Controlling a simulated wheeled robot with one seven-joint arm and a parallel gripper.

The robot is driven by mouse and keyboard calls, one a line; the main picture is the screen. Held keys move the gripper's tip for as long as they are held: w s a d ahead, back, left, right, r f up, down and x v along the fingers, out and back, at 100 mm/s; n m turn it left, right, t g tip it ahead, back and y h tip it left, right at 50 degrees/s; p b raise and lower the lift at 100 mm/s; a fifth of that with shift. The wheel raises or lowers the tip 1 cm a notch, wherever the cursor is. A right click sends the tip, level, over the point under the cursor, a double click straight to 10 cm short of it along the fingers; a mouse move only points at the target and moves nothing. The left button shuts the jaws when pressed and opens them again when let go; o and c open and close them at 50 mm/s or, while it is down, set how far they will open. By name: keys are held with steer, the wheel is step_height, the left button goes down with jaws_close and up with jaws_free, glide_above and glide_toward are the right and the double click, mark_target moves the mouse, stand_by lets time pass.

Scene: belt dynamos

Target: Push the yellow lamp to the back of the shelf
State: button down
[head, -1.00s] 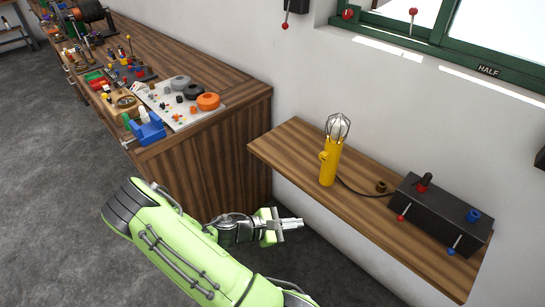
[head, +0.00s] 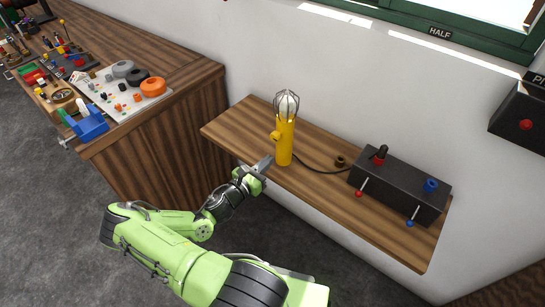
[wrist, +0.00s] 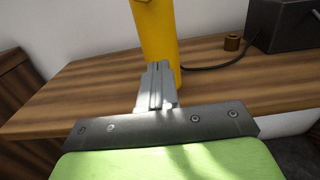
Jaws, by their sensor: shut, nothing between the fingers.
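The yellow lamp (head: 285,140) stands upright on the wooden shelf (head: 232,128), with a wire cage over its bulb and a dark cord running right. My gripper (head: 266,163) is shut and empty at the shelf's front edge, its fingertips close to the lamp's lower front left. In the wrist view the shut fingers (wrist: 157,70) point at the yellow lamp (wrist: 156,32) and overlap its base; I cannot tell whether they touch. The wall stands behind the shelf, with some bare shelf between it and the lamp.
A black box (head: 400,183) with levers and knobs sits on the shelf to the right, and a small brown socket (head: 340,160) lies between it and the lamp. A cluttered wooden bench (head: 165,120) stands at the left. The shelf left of the lamp is clear.

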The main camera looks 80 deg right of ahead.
mark_target(279, 151)
steer(key=shift+x, duration=1.8)
steer(key=x, duration=1.2)
steer(key=shift+s+d, duration=0.1)
steer(key=shift+d, duration=0.05)
